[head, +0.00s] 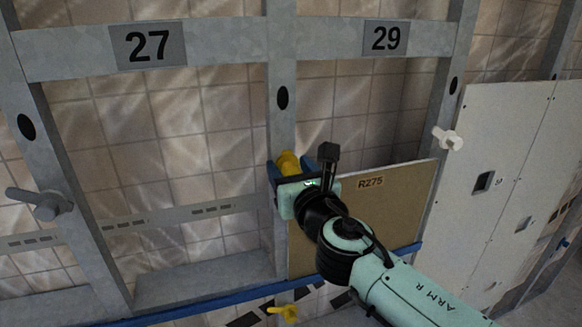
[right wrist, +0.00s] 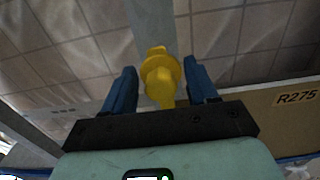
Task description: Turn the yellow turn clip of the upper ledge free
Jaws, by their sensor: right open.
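The yellow turn clip (head: 288,163) sits on the middle metal post, at the upper left corner of the brown panel marked R275 (head: 375,205). My right gripper (head: 296,168) is at this clip, its body hiding part of it. In the right wrist view the clip (right wrist: 160,77) stands between the two blue fingers of the right gripper (right wrist: 161,88), with a gap on each side. The fingers are open. A second yellow clip (head: 284,312) is on the lower blue ledge's underside area. My left gripper is not in view.
A grey clip (head: 45,203) is on the left post and a white clip (head: 449,138) on the right post. Plates 27 (head: 148,46) and 29 (head: 386,38) mark the bays. White panels (head: 505,180) stand at the right. The bay under 27 is open, with tiles behind.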

